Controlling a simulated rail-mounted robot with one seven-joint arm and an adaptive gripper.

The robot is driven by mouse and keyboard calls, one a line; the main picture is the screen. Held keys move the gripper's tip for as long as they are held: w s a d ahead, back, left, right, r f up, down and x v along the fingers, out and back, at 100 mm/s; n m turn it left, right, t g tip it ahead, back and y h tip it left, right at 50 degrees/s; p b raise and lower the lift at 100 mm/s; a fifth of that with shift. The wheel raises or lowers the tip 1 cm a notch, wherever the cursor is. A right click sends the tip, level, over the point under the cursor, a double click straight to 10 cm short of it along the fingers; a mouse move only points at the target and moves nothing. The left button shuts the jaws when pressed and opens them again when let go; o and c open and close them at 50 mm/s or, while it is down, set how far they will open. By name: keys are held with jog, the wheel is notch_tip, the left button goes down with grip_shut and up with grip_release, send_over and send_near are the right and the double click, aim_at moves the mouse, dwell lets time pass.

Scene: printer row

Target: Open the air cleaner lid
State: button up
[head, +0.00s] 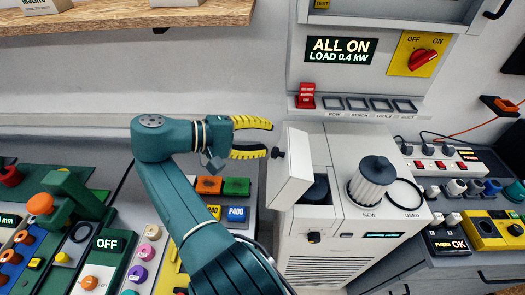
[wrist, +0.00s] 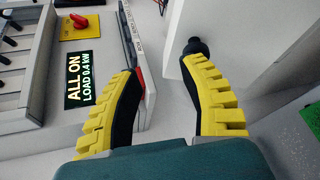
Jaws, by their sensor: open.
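The air cleaner (head: 335,240) is a white cabinet right of my gripper. Its white lid (head: 292,170) stands raised and steeply tilted at the left of the top, exposing a dark round opening (head: 318,188). The lid's black knob (head: 277,152) sticks out to the left. My gripper (head: 268,137) is open and empty, its yellow fingers pointing right at the lid. The lower fingertip is close to the knob; I cannot tell if they touch. In the wrist view the knob (wrist: 196,46) is just beyond the right fingertip.
A pleated filter (head: 372,182) stands on the spot marked NEW; a black ring (head: 406,194) lies at USED. A power panel (head: 345,50) hangs behind. Benches with buttons and coloured boxes (head: 222,187) lie left below my arm; a socket panel (head: 455,180) is at right.

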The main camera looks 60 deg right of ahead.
notch_tip(320, 180, up, 4)
jog(key=shift+r, duration=0.15)
jog(key=shift+s, duration=0.1)
